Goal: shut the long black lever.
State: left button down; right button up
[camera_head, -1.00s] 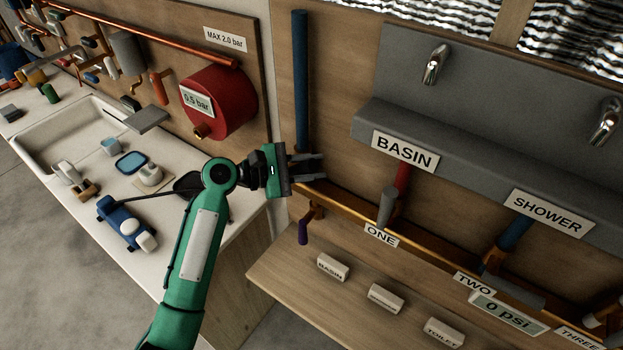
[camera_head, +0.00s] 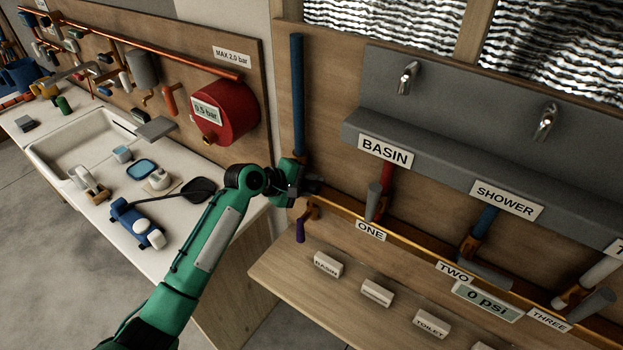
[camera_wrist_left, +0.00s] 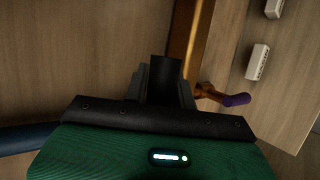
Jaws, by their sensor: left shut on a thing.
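The long black lever (camera_wrist_left: 166,72) shows in the left wrist view as a dark bar between the grey fingers. My left gripper (camera_wrist_left: 164,88) is shut on it, and the fingers hide its sides. In the head view my left gripper (camera_head: 312,185) is at the wooden wall, beside the lower end of the upright blue pipe (camera_head: 298,100) and near the left end of the copper pipe (camera_head: 345,215). There the gripper and its wrist mostly hide the lever. My right gripper is in neither view.
A small purple-handled valve (camera_head: 300,230) hangs just below the gripper; it also shows in the wrist view (camera_wrist_left: 236,100). A grey lever (camera_head: 374,202) stands above the ONE label (camera_head: 370,231). A wooden shelf (camera_head: 300,275) holds white labelled blocks below. The sink counter (camera_head: 180,255) is left.

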pick_arm(q)
jog(key=shift+f, duration=0.25)
dwell(0.3)
jog(key=c, duration=1.1)
grip_release()
jog(key=shift+c, duration=0.2)
jog(key=shift+r, duration=0.1)
jog(key=shift+s+a+r, duration=0.25)
jog(key=shift+a, duration=0.25)
jog(key=b+v, duration=0.4)
jog(key=v, duration=0.8)
jog(key=shift+s+r, duration=0.2)
jog(key=shift+r, duration=0.05)
jog(key=shift+a+f, duration=0.1)
